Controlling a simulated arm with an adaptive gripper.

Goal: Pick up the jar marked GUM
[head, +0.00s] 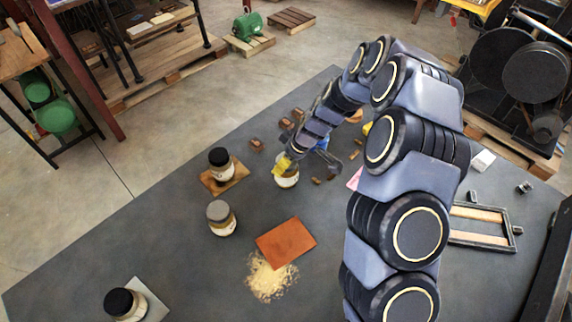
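Several jars with pale bodies stand on the dark table. One with a black lid (220,165) is on a small wooden board, one with a grey lid (221,218) stands on the bare table, and one with a black lid (125,303) is on a pale tile at the front left. No lettering is readable, so I cannot tell which is marked GUM.
A reddish-brown flat piece (286,242) and a heap of pale shavings (272,280) lie right of the grey-lidded jar. Small brown blocks (287,124) lie behind my gripper. A wooden-barred frame (480,224) is at the right. The table's left part is mostly clear.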

